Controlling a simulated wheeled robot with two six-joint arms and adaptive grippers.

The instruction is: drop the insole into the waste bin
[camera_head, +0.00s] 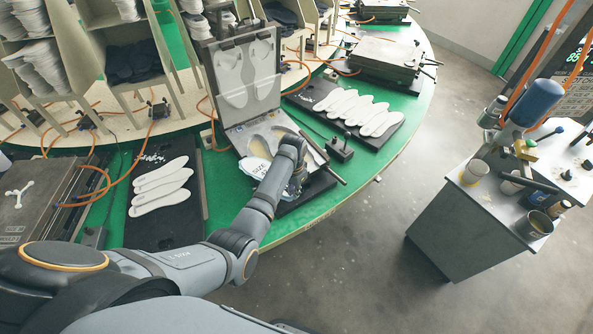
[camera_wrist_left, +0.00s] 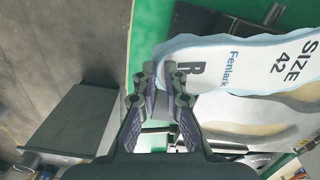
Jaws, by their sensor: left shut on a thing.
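In the head view the insole (camera_head: 256,167) shows partly beside my left wrist, in front of the open mould (camera_head: 248,92) on the green carousel table. My left gripper (camera_head: 296,187) is mostly hidden there by my own arm. I cannot make out a waste bin in either view. My right gripper is not in view.
White insoles lie on dark boards to the left (camera_head: 160,187) and right (camera_head: 358,112) of the mould. Shelves, orange hoses and closed presses line the table. A grey cart (camera_head: 470,222) with cups and a blue cylinder stands at right. Bare floor lies between table and cart.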

